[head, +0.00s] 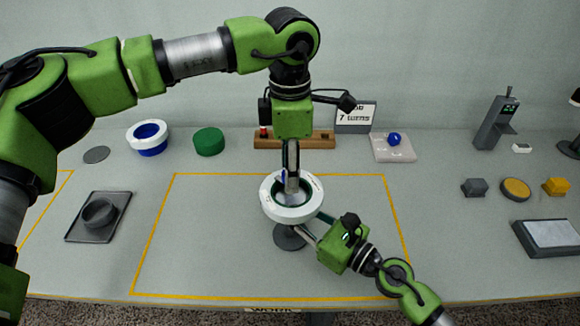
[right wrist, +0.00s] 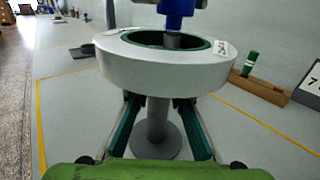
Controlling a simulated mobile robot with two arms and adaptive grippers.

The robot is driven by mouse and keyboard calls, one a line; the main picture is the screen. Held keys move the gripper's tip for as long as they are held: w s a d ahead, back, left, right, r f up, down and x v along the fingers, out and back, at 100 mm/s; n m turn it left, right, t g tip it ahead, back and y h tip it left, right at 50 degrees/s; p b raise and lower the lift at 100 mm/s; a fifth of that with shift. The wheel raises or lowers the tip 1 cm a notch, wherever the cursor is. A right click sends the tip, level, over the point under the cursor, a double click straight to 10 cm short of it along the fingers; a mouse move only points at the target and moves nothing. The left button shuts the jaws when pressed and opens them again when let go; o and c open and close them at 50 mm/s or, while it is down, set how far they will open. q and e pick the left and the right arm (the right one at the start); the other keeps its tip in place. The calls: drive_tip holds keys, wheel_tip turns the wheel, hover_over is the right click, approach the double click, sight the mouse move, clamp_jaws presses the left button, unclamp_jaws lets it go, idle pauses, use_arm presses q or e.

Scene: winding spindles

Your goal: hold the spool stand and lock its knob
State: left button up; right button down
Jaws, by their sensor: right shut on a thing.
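The spool stand has a round grey base (head: 289,238) and a grey column (right wrist: 157,118) in the right wrist view. A white ring-shaped spool (head: 290,212) with a green inner rim sits on top. A blue knob (right wrist: 178,8) rises above its centre, cut off by the frame's top. My right gripper (right wrist: 158,108) is shut on the column below the spool, one finger on each side. My left gripper (head: 291,182) points down over the spool's centre at the knob. Its fingertips largely hide the knob in the head view, and whether they grip it is unclear.
A wooden rack (head: 320,143) and a sign (head: 356,116) stand behind the spool. A blue-and-white spool (head: 147,136), a green disc (head: 209,141) and a grey tray (head: 118,222) are at left. Small blocks, a handheld device (head: 492,125) and a pad are at right. The yellow-outlined area is mostly clear.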

drive_tip(key=shift+f, duration=0.25)
use_arm(q)
drive_tip(key=c, duration=1.1)
drive_tip(key=shift+m, duration=0.3)
drive_tip(key=m, duration=0.3)
drive_tip(key=shift+f, duration=0.1)
drive_tip(key=shift+s+d+m, duration=0.1)
drive_tip(key=shift+m, duration=1.9)
use_arm(e)
drive_tip(key=shift+d, duration=0.1)
